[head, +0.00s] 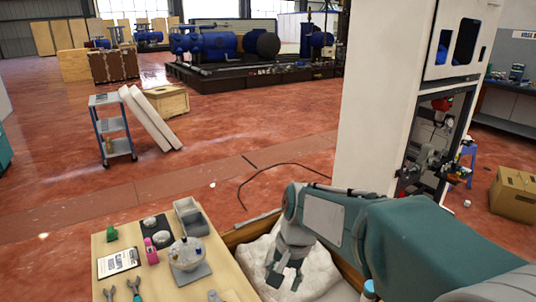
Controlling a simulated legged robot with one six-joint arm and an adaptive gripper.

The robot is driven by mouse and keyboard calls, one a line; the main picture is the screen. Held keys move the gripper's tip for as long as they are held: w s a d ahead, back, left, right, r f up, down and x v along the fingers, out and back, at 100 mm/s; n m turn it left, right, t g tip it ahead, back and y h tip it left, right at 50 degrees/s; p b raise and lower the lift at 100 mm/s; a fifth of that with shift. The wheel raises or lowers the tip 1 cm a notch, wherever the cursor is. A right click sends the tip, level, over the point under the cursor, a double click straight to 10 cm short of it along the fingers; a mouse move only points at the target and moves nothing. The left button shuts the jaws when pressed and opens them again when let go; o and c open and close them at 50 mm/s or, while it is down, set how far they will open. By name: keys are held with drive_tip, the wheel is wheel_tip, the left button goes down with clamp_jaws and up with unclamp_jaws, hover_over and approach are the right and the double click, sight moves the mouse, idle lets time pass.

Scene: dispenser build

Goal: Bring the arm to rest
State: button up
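My arm (440,235), teal and grey, reaches in from the lower right and bends down at its grey wrist. My gripper (284,276) points downward over a white, lumpy sack-like thing (318,272) beside the work table. Its two dark-tipped fingers look spread apart, and I see nothing held between them. I cannot tell whether the fingertips touch the white surface.
Left of my gripper, a wooden table (225,278) bears a clipboard (118,262), a pink device (150,249), a grey bin (190,216) and tools. A tall white cabinet (375,110) stands behind my arm. A trolley (112,130) stands farther off; the red floor between is mostly clear.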

drive_tip(key=s+d+r+n+t+h, duration=0.2)
drive_tip(key=s+d+r+n+t, duration=0.2)
drive_tip(key=s+d, duration=0.8)
wheel_tip(320, 180, up, 2)
drive_tip(key=s+t, duration=0.2)
drive_tip(key=s, duration=0.1)
drive_tip(key=shift+d, duration=0.2)
